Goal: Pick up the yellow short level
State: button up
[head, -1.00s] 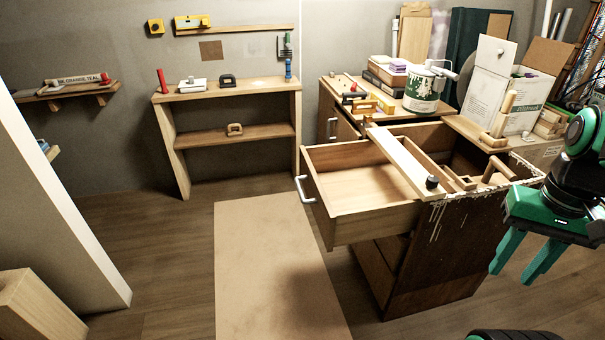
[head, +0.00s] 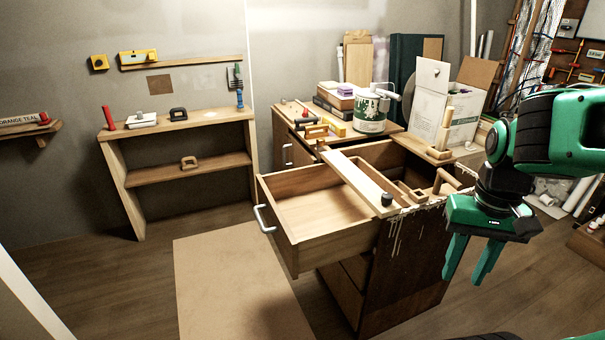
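A short yellow bar (head: 334,127), which may be the level, lies on the back cabinet's top beside the paint can. Another yellow piece with a pale part (head: 138,57) sits at the wall ledge on the upper left and could also be a level; I cannot tell which is the short level. My gripper (head: 471,262) hangs at the right with its two green fingers apart, pointing down and empty. It is in front of the open-drawer cabinet's right side, well away from both yellow pieces.
A drawer (head: 320,206) stands pulled out, with a wooden plank (head: 360,180) across the cabinet. A paint can (head: 370,112), boxes (head: 332,106) and a white carton (head: 463,112) crowd the tops. A wooden shelf unit (head: 184,165) stands at the left wall.

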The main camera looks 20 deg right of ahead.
aim_at(335, 127)
jog(key=u, duration=0.05)
jog(key=k, duration=1)
jog(key=u, duration=0.6)
jog(key=i, duration=3.7)
